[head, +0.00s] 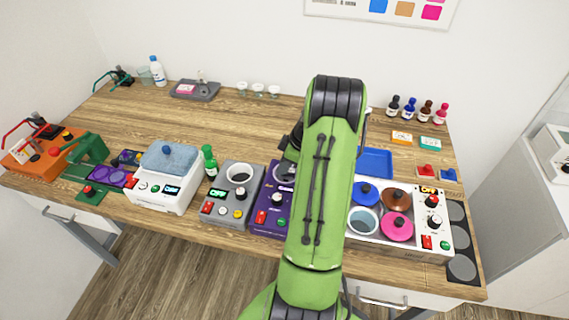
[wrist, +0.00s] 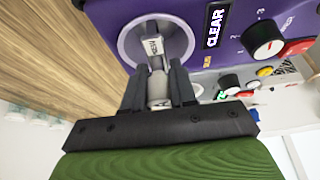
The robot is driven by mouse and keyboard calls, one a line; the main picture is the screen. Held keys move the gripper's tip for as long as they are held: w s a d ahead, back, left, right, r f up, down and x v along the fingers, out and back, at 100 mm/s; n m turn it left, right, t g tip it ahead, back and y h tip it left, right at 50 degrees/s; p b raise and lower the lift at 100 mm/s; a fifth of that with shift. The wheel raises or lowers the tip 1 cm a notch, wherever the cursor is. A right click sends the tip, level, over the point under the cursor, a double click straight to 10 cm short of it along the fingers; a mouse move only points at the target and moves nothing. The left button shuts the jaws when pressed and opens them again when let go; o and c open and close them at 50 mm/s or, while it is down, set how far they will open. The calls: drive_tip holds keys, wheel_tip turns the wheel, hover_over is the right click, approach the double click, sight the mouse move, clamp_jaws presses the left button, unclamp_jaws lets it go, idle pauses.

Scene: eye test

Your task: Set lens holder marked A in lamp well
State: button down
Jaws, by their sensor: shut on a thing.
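My gripper (wrist: 157,74) is shut on a pale grey, stem-like piece (wrist: 158,92) in the wrist view. A small white tag (wrist: 155,46) with dark lettering shows just beyond the fingertips; I cannot read a letter A on it. Beyond the fingers is a round grey-ringed well in a purple unit (wrist: 232,18) with a display reading CLEAR. The held piece lies over or in this well; I cannot tell how deep. In the head view my arm hides most of the gripper and part of the purple unit (head: 262,222).
Left of the purple unit stands a grey unit (head: 238,204) with a dark round opening, then a green bottle (head: 210,161) and a white unit (head: 160,190). Right of my arm is a white unit (head: 420,238) with coloured round lids. Three small dishes (head: 258,90) stand behind.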

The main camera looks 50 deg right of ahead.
drive_tip(key=shift+f+b, duration=0.3)
drive_tip(key=shift+f, duration=0.05)
drive_tip(key=c, duration=0.8)
unclamp_jaws()
drive_tip(key=o, duration=0.3)
drive_tip(key=shift+r, duration=0.15)
drive_tip(key=shift+r+p, duration=1.75)
drive_tip(key=shift+r, duration=1.2)
